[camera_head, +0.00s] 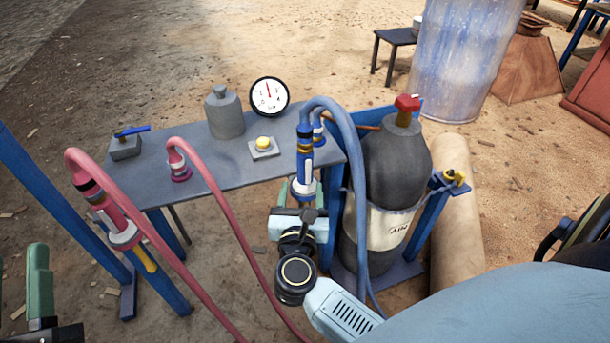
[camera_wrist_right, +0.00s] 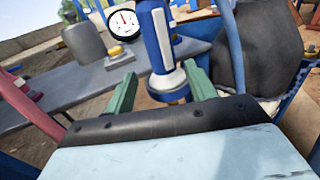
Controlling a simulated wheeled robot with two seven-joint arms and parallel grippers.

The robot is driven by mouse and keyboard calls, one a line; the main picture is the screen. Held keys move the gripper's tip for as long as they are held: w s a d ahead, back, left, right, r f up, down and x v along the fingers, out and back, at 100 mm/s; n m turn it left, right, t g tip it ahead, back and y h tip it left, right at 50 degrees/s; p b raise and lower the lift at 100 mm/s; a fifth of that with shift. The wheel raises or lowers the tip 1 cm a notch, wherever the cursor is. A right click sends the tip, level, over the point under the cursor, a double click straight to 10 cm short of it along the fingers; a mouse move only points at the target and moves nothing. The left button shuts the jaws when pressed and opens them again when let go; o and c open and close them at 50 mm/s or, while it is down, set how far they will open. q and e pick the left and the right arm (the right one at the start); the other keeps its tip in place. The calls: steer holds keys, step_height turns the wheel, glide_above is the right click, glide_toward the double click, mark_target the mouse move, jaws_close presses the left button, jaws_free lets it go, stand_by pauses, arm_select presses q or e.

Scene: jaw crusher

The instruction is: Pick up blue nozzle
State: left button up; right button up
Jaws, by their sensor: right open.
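The blue nozzle (camera_head: 304,165) hangs upright at the right front edge of the grey-blue table (camera_head: 215,178), with a blue hose (camera_head: 347,130) looping from its top. It has a gold band and a white flange at its lower end. In the right wrist view the nozzle (camera_wrist_right: 156,45) stands between the two green fingers of my right gripper (camera_wrist_right: 161,88). That gripper (camera_head: 302,192) is open, with its fingers either side of the lower nozzle; contact cannot be told. My left gripper (camera_head: 38,285) is partly cut off at the lower left, away from the nozzle.
A dark gas cylinder (camera_head: 397,160) with a red valve stands close right of the nozzle. A red nozzle (camera_head: 113,215) with a red hose hangs at the table's left. A gauge (camera_head: 269,97), a grey canister (camera_head: 224,112) and a yellow button (camera_head: 264,142) are on the table.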

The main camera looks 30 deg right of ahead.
mark_target(305, 179)
steer(key=shift+d+b+x, duration=0.2)
steer(key=shift+b+x, duration=0.65)
steer(key=shift+x, duration=1.95)
arm_select(q)
steer(key=r+t, duration=0.1)
steer(key=s+r+t, duration=0.1)
steer(key=shift+s+a+t, duration=0.2)
steer(key=shift+s+t, duration=0.05)
steer(key=shift+t, duration=0.05)
arm_select(e)
steer(key=shift+s+r, duration=0.15)
steer(key=shift+s, duration=0.05)
steer(key=shift+c, duration=0.4)
steer(key=c, duration=1.1)
steer(key=shift+r, duration=0.1)
steer(key=shift+c, duration=0.2)
steer(key=shift+r, duration=0.1)
